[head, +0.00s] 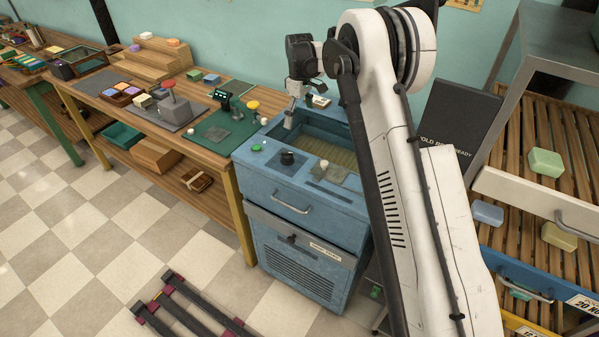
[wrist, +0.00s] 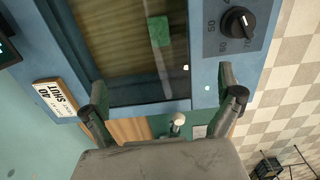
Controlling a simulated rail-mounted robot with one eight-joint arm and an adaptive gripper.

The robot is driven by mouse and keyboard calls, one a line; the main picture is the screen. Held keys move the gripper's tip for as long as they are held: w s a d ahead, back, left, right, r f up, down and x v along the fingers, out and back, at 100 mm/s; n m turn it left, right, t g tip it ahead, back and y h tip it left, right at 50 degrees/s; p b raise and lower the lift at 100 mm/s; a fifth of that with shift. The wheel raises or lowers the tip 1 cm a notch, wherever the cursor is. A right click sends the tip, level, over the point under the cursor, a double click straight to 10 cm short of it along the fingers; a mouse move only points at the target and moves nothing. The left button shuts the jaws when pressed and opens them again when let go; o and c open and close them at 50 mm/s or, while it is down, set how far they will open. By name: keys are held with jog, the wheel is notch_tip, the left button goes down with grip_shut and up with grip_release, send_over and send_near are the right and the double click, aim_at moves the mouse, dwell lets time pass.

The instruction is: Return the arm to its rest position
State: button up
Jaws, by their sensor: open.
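My arm (head: 412,180) rises through the right middle of the head view, and its dark end joints (head: 303,57) hang over the back of a blue unit (head: 300,220). In the wrist view my gripper (wrist: 162,85) is open, its two fingers wide apart with nothing between them. It faces the blue unit's basin (wrist: 120,60), where a green block (wrist: 158,31) shows. The fingertips overlap the unit's near edge in that view; I cannot tell how far they are from it.
A dial (wrist: 238,21) and a small sign (wrist: 60,97) flank the basin. A wooden workbench (head: 170,135) with trays and blocks stands left. A slatted rack (head: 545,130) with soap bars and a dark board (head: 450,125) stand right. Tiled floor (head: 70,235) is open front left, except a dark frame (head: 190,305).

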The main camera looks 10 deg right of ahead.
jog(key=shift+f, duration=1.1)
jog(key=shift+r, duration=0.15)
notch_tip(320, 180, up, 10)
jog(key=p, duration=0.2)
jog(key=s+r+m+t+b, duration=0.15)
jog(key=s+r, duration=0.25)
jog(key=s, duration=0.4)
jog(key=s+d+r+m+t+b, duration=0.1)
jog(key=s+r+m+b, duration=0.1)
jog(key=s+r, duration=0.45)
jog(key=s+r+m+t+b, duration=0.1)
jog(key=s+r+b, duration=0.1)
jog(key=s, duration=0.7)
jog(key=s+f+m+t+b, duration=0.1)
jog(key=s+f, duration=0.3)
jog(key=s, duration=0.5)
jog(key=s+f+m+t+b, duration=0.1)
jog(key=s+f+m+b, duration=0.1)
jog(key=s, duration=0.6)
jog(key=s+d+f+m+t+b, duration=0.1)
jog(key=s+f+m, duration=0.1)
jog(key=s+f, duration=0.3)
jog(key=s, duration=0.4)
jog(key=shift+s+f+t+b, duration=0.35)
jog(key=shift+b, duration=0.05)
